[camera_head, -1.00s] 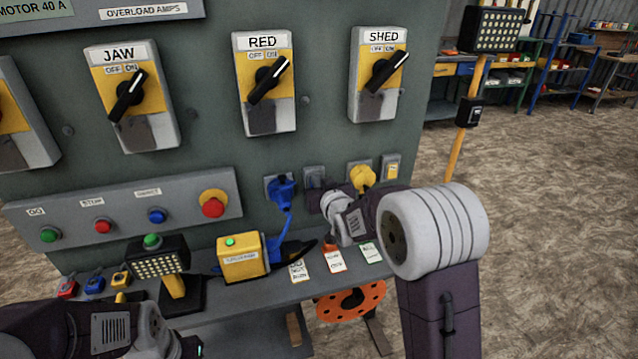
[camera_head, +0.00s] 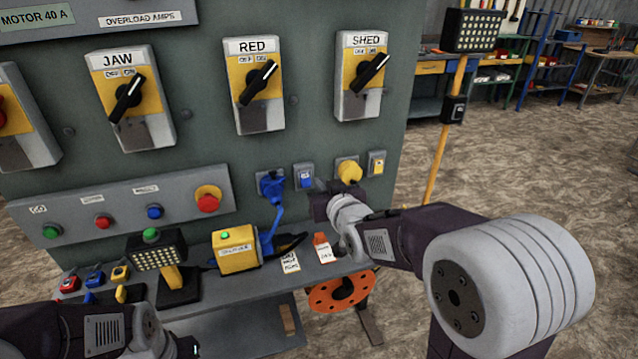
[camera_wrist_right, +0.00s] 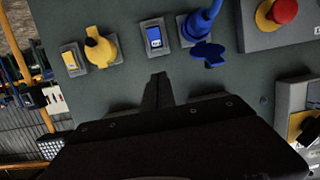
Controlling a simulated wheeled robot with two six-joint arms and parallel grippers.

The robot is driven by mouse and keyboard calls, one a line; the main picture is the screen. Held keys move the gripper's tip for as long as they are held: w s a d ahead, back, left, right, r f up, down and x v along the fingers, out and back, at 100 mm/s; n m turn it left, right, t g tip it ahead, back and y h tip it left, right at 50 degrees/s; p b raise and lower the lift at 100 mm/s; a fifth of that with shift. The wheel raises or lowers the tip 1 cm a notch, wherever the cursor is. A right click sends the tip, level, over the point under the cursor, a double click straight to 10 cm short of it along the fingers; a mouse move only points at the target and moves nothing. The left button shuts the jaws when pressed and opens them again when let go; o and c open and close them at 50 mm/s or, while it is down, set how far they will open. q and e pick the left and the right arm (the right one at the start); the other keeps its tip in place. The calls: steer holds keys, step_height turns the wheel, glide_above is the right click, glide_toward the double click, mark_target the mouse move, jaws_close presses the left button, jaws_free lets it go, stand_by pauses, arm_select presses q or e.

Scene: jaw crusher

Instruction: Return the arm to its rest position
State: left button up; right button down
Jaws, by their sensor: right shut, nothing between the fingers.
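My right gripper (camera_head: 322,204) is in front of the panel, below the blue switch (camera_head: 304,177) and left of and below the yellow plug (camera_head: 349,171). In the right wrist view its fingers (camera_wrist_right: 159,88) are together with nothing between them. They point at bare panel below the blue switch (camera_wrist_right: 154,37), which looks apart from them. My right arm reaches in from the lower right with the elbow large in the foreground. My left gripper (camera_head: 188,348) is at the lower left, mostly cut off by the frame edge; its fingers are not clear.
A blue plug (camera_head: 272,187) with its cable is left of the blue switch. The ledge below holds a yellow box (camera_head: 236,250), a small lamp (camera_head: 157,259) and tags (camera_head: 323,249). A lamp on a yellow post (camera_head: 440,150) stands right. Open floor lies beyond.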

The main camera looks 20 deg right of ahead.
steer(key=s+f+g, duration=0.6)
steer(key=s+f, duration=0.3)
steer(key=f, duration=0.5)
steer(key=s+f+g, duration=0.4)
steer(key=s, duration=0.4)
steer(key=s+f+g, duration=0.4)
steer(key=s, duration=0.4)
step_height(320, 180, up, 13)
steer(key=p, duration=1.3)
steer(key=shift+m, duration=0.3)
